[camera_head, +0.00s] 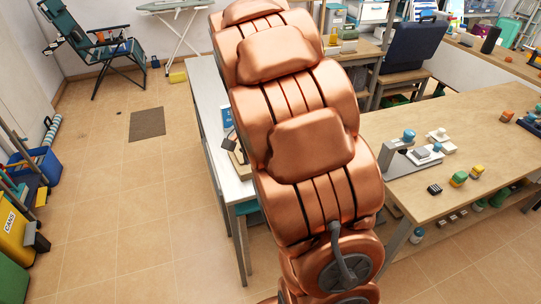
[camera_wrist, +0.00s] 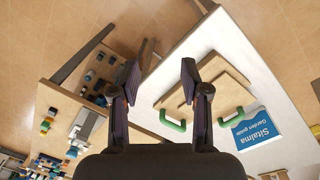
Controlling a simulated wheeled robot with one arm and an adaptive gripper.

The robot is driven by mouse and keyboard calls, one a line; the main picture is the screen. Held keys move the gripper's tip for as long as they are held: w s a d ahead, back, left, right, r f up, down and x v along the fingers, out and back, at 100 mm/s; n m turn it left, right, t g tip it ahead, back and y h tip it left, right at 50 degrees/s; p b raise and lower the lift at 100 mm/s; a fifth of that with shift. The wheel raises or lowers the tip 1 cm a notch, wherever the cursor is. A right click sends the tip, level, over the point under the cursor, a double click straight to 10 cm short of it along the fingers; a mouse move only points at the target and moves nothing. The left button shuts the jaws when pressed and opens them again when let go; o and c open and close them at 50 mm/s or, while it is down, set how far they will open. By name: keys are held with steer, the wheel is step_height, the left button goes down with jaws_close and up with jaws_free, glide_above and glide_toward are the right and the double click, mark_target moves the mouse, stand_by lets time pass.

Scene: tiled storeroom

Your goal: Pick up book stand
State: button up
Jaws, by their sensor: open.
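A blue panel lettered "Sitalma Garden guide" (camera_wrist: 258,128) is on the white table (camera_wrist: 205,42), right of my gripper in the wrist view. It also shows small in the head view (camera_head: 228,116). I cannot tell whether it is the book stand or a book resting on one. A wooden board with green handles (camera_wrist: 222,92) lies beside it. My gripper (camera_wrist: 160,80) is open and empty, its fingers pointing towards the table. The gripper is hidden in the head view, where my arm covers part of the white table.
A wooden workbench (camera_head: 455,130) with blocks and small tools stands to the right; part of it shows at left in the wrist view. A folding chair (camera_head: 98,45), a grey mat (camera_head: 147,124) and bins lie left.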

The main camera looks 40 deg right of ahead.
steer(key=w+d+f+m, duration=0.2)
steer(key=w+d+f, duration=0.1)
steer(key=d+f, duration=0.1)
steer(key=w+d+f+m, duration=0.3)
steer(key=d+f, duration=0.2)
steer(key=d, duration=0.1)
steer(key=w+d+f+m, duration=0.2)
steer(key=w+d+f, duration=0.2)
steer(key=d, duration=0.2)
steer(key=shift+f+m+t+p, duration=0.3)
steer(key=shift+f+t+p, duration=0.05)
steer(key=shift+t+p, duration=0.05)
steer(key=shift+w+d+f+p, duration=0.2)
steer(key=shift+f+p, duration=0.3)
steer(key=shift+f, duration=0.25)
steer(key=shift+w+d+f+p, duration=0.15)
steer(key=shift+f+p, duration=0.35)
steer(key=shift+f, duration=0.25)
steer(key=shift+a+f, duration=0.15)
steer(key=shift+f, duration=1)
jaws_close()
